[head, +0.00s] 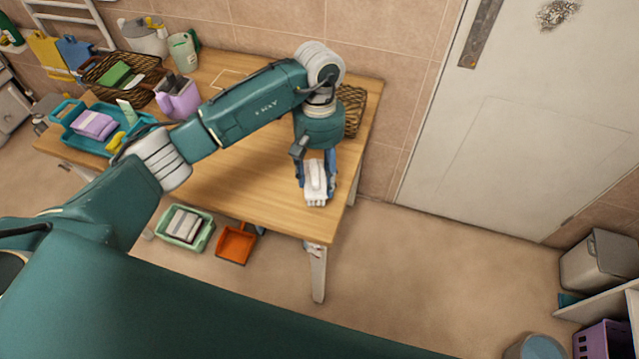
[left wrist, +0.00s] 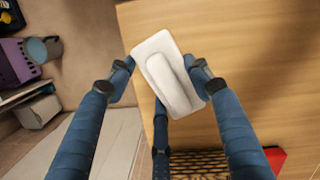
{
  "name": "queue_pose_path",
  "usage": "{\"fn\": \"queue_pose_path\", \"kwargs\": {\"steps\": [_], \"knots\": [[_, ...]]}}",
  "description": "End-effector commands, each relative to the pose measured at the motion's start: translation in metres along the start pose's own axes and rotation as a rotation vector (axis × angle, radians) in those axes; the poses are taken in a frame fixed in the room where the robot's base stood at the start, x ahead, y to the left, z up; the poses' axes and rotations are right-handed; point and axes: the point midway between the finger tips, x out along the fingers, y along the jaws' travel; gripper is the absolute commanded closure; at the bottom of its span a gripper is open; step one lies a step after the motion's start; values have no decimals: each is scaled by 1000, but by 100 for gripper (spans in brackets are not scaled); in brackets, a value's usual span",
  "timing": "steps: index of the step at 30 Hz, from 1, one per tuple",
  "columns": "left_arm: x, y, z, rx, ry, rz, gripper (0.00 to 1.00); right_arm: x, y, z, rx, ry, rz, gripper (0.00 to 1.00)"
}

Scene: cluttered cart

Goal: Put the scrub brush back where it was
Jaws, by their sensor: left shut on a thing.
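The scrub brush (head: 317,194) is white, with a raised handle along its back. My left gripper (head: 316,178) is shut on it and points down over the right front part of the wooden table (head: 235,180). In the left wrist view the brush (left wrist: 170,75) sits between the blue fingers of the left gripper (left wrist: 163,78), its back facing the camera. Its bristles are hidden, and I cannot tell whether it touches the tabletop. A thin pale rectangle outline (head: 229,78) marks the back of the table. My right gripper is not in view.
A wicker basket (head: 353,112) stands at the table's right, partly behind my wrist. A teal tray (head: 75,143) with a purple-and-white pack, a purple container (head: 180,99), a dark basket (head: 97,69) and a watering can (head: 184,52) crowd the left. The middle tabletop is clear.

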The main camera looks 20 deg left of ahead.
Motion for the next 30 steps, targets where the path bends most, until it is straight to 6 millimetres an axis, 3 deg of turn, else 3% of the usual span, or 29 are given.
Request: {"fn": "queue_pose_path", "kwargs": {"steps": [12, 23, 24, 27, 30], "knots": [[44, 0, -6, 0, -1, 0, 79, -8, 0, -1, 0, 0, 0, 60], [48, 0, -8, 1, 2, 0, 79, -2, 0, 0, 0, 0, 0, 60], [48, 0, -8, 1, 2, 0, 48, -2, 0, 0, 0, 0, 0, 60], [47, 0, -8, 1, 2, 0, 31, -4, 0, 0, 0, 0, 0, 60], [47, 0, -8, 0, 1, 0, 31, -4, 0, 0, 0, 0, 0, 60]]}}
